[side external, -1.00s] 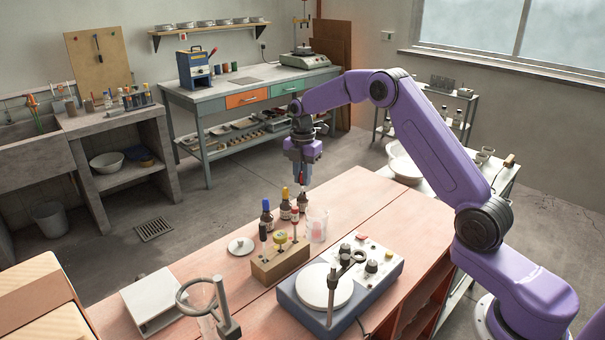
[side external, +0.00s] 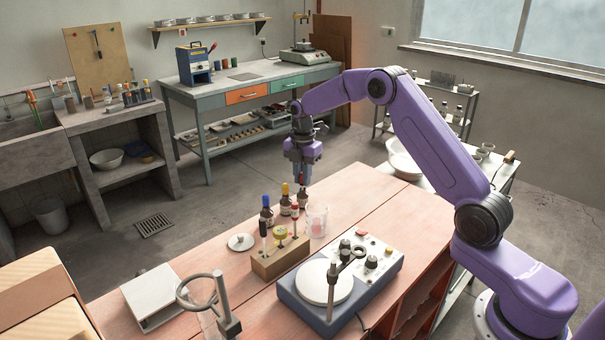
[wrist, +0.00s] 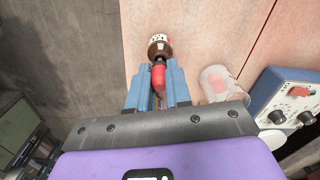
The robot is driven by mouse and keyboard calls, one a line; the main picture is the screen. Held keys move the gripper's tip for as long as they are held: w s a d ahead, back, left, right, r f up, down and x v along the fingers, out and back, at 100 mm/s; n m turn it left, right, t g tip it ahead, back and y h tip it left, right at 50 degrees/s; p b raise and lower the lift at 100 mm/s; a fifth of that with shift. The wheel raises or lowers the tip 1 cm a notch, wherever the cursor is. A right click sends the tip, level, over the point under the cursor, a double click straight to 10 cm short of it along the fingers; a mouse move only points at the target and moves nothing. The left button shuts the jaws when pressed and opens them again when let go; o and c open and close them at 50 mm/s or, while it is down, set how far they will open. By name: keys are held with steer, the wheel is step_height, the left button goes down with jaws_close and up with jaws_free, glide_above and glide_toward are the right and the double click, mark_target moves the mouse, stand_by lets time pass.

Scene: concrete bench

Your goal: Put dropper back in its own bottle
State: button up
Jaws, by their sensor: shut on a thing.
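My gripper (wrist: 158,90) is shut on a dropper with a red rubber bulb (wrist: 158,76) and a dark collar. A brown bottle (wrist: 160,46) with a white and red label is just beyond the dropper in the wrist view. In the side view my gripper (side external: 301,182) is above this bottle (side external: 302,199), at the far end of the bench. The dropper's tip is hidden, so I cannot tell how far it is inside the neck. A blue-topped bottle (side external: 267,214) and a yellow-topped bottle (side external: 285,207) stand to the left.
A clear beaker (side external: 317,222) with something reddish inside stands close to the right of the bottles. A wooden block (side external: 280,261) holding several upright tools is nearer the camera. A blue-based instrument (side external: 340,290) and a ring stand (side external: 222,305) occupy the front.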

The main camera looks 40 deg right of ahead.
steer(key=shift+f, duration=0.6)
steer(key=o, duration=1.1)
steer(key=shift+r, duration=0.15)
steer(key=shift+r, duration=3.35)
steer(key=shift+a, duration=0.1)
